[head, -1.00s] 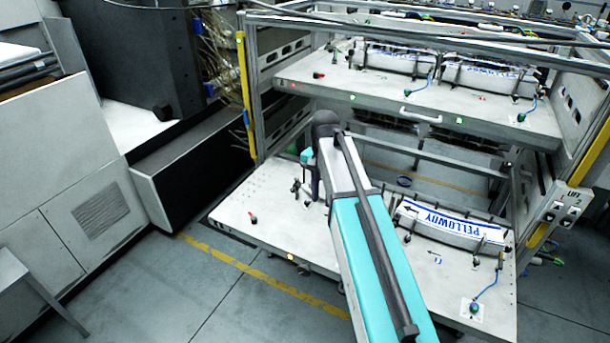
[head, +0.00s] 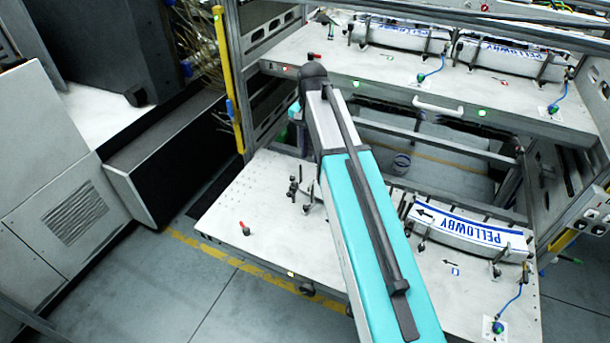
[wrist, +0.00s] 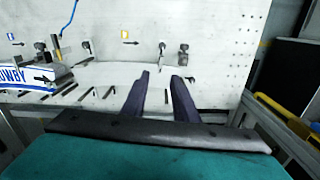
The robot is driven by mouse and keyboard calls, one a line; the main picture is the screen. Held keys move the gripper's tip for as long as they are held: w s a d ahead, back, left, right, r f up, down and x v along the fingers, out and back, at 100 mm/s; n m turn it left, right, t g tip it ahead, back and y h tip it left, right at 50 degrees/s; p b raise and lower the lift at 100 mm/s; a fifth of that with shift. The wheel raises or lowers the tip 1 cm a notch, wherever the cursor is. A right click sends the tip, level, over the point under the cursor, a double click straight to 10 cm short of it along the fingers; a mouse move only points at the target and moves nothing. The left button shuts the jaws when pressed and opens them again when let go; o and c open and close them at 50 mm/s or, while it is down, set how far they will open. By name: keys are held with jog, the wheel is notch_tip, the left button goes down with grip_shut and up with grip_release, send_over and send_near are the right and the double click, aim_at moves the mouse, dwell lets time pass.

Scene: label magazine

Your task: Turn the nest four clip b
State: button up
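My gripper (wrist: 162,82) shows in the wrist view as two dark purple fingers, spread apart with nothing between them. Beyond the fingertips, small dark clips stand on the pale shelf plate, one clip (wrist: 162,48) and another clip (wrist: 183,53). Further clips (wrist: 56,46) stand to the left, near the label stack. I cannot tell which is nest four clip b. In the head view, my arm covers the middle of the lower shelf (head: 255,200), and my fingers are hidden. Small dark clips (head: 293,190) show left of my arm.
A label stack (head: 465,235) marked PELLOWBY lies on the lower shelf, right of my arm; its end shows in the wrist view (wrist: 22,76). The upper shelf (head: 345,65) overhangs behind. A red-topped pin (head: 245,229) stands at the left. A blue cable (head: 512,308) is at the right.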

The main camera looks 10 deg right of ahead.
aim_at(309, 186)
jog(key=shift+w+a+r, duration=0.1)
dwell(0.4)
jog(key=shift+f, duration=0.2)
jog(key=shift+f+p, duration=2.45)
jog(key=shift+f, duration=4.3)
jog(key=shift+c, duration=0.6)
